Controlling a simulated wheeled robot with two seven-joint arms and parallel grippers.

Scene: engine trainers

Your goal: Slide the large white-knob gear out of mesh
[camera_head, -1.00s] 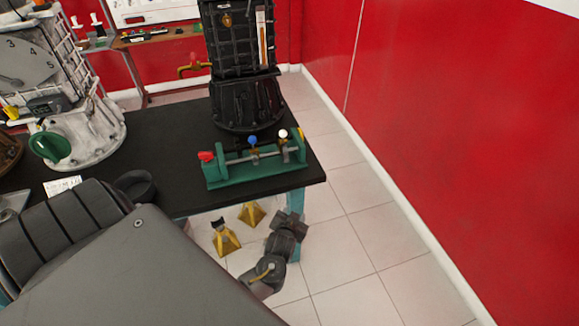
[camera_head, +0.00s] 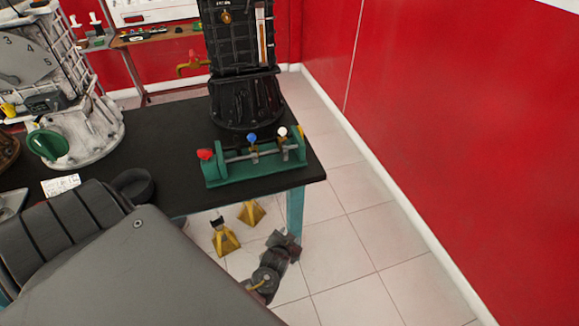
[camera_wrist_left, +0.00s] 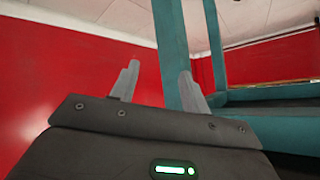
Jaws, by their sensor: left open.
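The green gear stand (camera_head: 262,169) sits near the right front corner of the black table. The white knob (camera_head: 282,131) is on its right part, above a small gear on the shaft; whether that gear is in mesh is too small to tell. The blue knob (camera_head: 251,138) stands left of it, and a red knob (camera_head: 205,154) is at the left end. My left gripper (camera_wrist_left: 160,72) is open and empty in the left wrist view, low beside the teal table frame and away from the stand.
The black table (camera_head: 165,150) has a teal leg (camera_head: 295,212). Yellow stands (camera_head: 226,238) are on the floor below. A black engine (camera_head: 245,90) stands just behind the gear stand. The floor at right is clear.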

